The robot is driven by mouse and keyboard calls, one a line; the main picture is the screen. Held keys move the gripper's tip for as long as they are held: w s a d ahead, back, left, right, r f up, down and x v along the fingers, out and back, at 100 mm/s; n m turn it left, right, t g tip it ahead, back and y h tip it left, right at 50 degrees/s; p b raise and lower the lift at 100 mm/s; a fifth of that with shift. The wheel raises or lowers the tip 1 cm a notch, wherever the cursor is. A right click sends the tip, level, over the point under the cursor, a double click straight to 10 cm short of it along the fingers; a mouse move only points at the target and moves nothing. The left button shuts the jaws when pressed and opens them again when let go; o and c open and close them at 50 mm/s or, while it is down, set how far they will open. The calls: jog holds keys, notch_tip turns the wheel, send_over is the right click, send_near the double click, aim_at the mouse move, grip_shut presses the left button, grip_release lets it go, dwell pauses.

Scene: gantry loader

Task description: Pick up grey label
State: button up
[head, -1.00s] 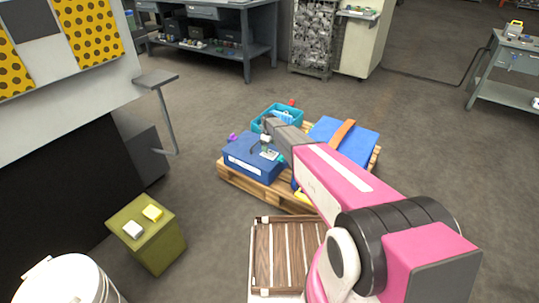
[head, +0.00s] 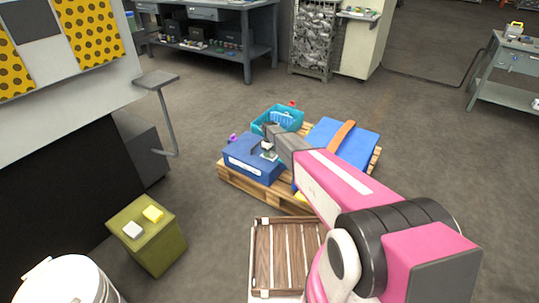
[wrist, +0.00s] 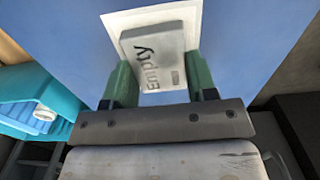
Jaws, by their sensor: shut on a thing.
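The grey label (wrist: 158,58), a flat block with dark lettering that reads like "Empty", lies between the two green fingers of my gripper (wrist: 160,82) in the wrist view. My gripper is shut on it from both sides. Behind the label is a white square patch (wrist: 110,21) on the blue box (wrist: 75,45). I cannot tell whether the label is touching the patch. In the head view my gripper (head: 268,150) is over the top of the blue box (head: 243,166), and the label there is small and partly hidden by the gripper.
The blue box stands on a wooden pallet (head: 240,183). A teal crate (head: 262,120) is behind it, and a larger blue box (head: 357,145) with an orange strap is to the right. An olive box (head: 160,250) bears a white and a yellow block. A slatted wooden crate (head: 256,262) is nearer.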

jog(key=shift+r, duration=0.1)
notch_tip(320, 180, up, 4)
jog(key=shift+f, duration=0.1)
jog(key=s+a+r, duration=0.5)
jog(key=a+r, duration=0.5)
jog(key=r, duration=0.1)
jog(key=shift+s, duration=0.4)
dwell(0.5)
